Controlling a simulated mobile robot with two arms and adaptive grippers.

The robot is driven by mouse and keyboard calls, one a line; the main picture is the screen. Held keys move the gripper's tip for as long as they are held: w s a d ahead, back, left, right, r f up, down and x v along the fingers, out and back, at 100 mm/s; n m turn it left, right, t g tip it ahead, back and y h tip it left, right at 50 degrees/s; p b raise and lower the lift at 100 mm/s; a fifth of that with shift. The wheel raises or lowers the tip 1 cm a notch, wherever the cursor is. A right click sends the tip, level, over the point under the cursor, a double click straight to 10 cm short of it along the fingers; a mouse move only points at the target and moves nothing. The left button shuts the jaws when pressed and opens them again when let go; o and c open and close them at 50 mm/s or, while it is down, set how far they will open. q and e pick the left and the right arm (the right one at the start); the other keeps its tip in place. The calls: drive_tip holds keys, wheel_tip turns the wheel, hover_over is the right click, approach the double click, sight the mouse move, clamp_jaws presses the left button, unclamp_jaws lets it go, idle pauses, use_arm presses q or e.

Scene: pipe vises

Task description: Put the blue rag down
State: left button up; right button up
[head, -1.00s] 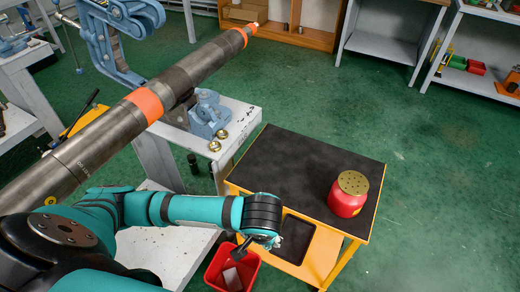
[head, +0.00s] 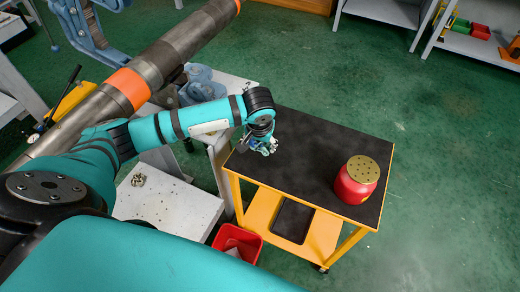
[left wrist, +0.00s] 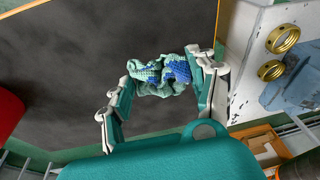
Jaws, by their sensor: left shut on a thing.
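My left gripper (head: 264,146) is over the left part of the black top of an orange cart (head: 305,160). In the left wrist view the gripper (left wrist: 163,70) is shut on a crumpled blue and pale green rag (left wrist: 165,76). The rag is bunched between the two fingers, with the dark cart top (left wrist: 70,60) behind it. I cannot tell how high it is above the top or whether it touches. In the head view the rag is small and mostly hidden by the gripper. My right gripper is not in view.
A red container with a perforated brass lid (head: 362,169) stands at the cart's right side. The middle of the top is clear. A red bin (head: 238,241) stands by the cart. A white bench with brass rings (left wrist: 270,70) and a long pipe (head: 165,65) are to the left.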

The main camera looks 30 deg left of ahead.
sight(260, 147)
use_arm(q)
wheel_tip(260, 147, down, 3)
drive_tip(key=shift+s+f, duration=0.1)
drive_tip(key=shift+f, duration=0.15)
drive_tip(key=o, duration=1)
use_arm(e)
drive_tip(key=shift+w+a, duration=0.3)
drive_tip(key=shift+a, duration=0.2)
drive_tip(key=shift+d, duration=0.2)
use_arm(q)
drive_tip(key=shift+d+r, duration=0.1)
drive_tip(key=shift+r, duration=0.3)
drive_tip(key=p+v, duration=0.1)
drive_tip(key=v, duration=1)
drive_tip(key=shift+r, duration=0.25)
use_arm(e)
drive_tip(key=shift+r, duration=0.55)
use_arm(q)
drive_tip(key=shift+d, duration=0.1)
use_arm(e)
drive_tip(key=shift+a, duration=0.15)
